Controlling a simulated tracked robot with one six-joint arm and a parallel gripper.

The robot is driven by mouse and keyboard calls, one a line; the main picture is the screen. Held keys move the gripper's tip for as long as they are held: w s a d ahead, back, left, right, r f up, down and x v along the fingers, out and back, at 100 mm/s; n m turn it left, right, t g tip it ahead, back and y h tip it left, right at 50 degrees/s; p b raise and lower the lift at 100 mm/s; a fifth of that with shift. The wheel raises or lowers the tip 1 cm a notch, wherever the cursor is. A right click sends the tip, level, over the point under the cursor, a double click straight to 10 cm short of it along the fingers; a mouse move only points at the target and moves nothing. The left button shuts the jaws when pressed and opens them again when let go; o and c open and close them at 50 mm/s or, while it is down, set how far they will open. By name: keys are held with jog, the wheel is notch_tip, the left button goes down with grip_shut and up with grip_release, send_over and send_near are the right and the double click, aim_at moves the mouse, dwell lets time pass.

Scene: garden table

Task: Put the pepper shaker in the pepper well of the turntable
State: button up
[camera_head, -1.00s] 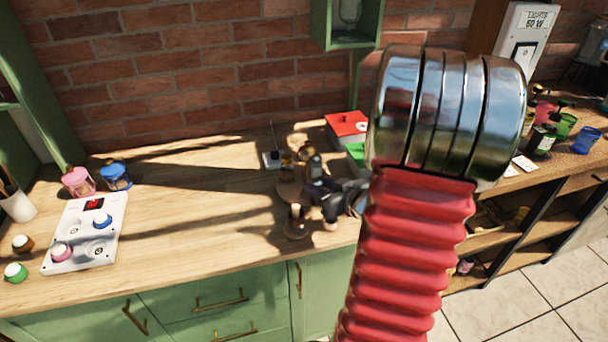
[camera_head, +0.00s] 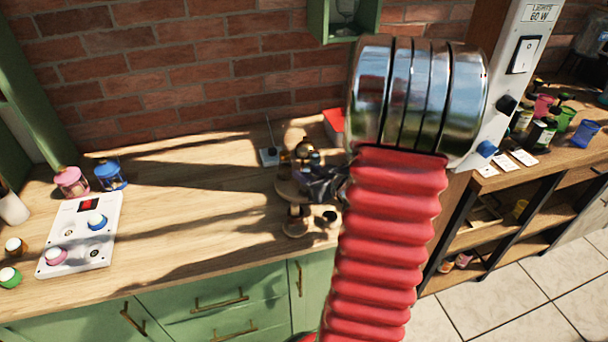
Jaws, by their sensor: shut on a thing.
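The round wooden turntable (camera_head: 285,190) stands on the counter near the middle of the view, with several small jars and bottles crowded on and around it. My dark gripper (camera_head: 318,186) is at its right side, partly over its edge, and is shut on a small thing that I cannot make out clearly. I cannot tell which of the small items is the pepper shaker. The pepper well is not distinguishable; the gripper and the items cover part of the turntable.
A small wooden piece (camera_head: 296,222) and a dark cup (camera_head: 330,218) stand in front of the turntable. A red box (camera_head: 334,124) is behind, partly hidden by my arm. A white panel with knobs (camera_head: 84,240) and pink and blue jars are at left. The counter between is clear.

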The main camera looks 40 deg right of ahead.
jog(key=shift+s+f, duration=0.35)
jog(key=shift+f, duration=0.45)
grip_shut()
jog(key=o, duration=0.7)
grip_release()
jog(key=shift+c, duration=0.2)
jog(key=o, duration=0.4)
jog(key=shift+w+r, duration=0.1)
jog(key=shift+r, duration=0.1)
jog(key=shift+s+r, duration=0.2)
jog(key=shift+s, duration=0.2)
jog(key=v, duration=1.1)
jog(key=shift+r, duration=0.1)
